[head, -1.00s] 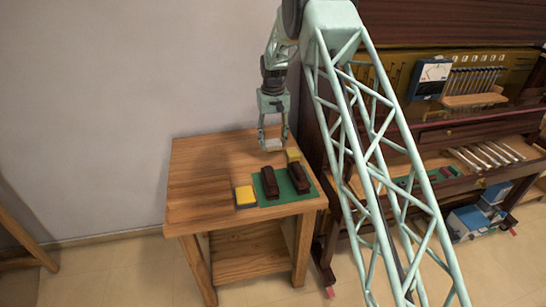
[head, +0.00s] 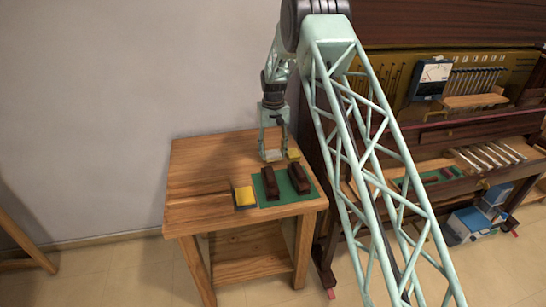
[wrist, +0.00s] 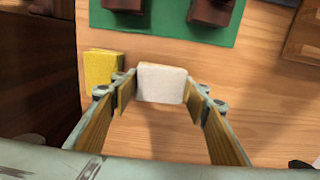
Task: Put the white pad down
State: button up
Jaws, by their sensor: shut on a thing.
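The white pad (wrist: 162,83) is a small pale block held between the two fingertips of my gripper (wrist: 160,88) in the wrist view. In the head view my gripper (head: 272,153) points down over the back part of the wooden table (head: 200,165), with the white pad (head: 272,156) at its tips. My gripper is shut on the pad. The pad is close to the tabletop; I cannot tell whether it touches it. A yellow block (wrist: 102,68) lies just left of the pad in the wrist view, apart from it.
A green mat (head: 270,192) with two dark brown blocks (head: 270,183) (head: 298,179) lies in front of the pad. A yellow block on a dark base (head: 244,196) is left of the mat. The table's left half is clear. The opened piano (head: 460,140) stands to the right.

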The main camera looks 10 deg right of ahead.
aim_at(273, 153)
jog(key=shift+f, duration=0.6)
jog(key=shift+f, duration=0.15)
jog(key=o, duration=0.5)
notch_tip(273, 153, up, 12)
jog(key=shift+r+p, duration=0.15)
jog(key=shift+p, duration=0.95)
jog(key=shift+r, duration=0.15)
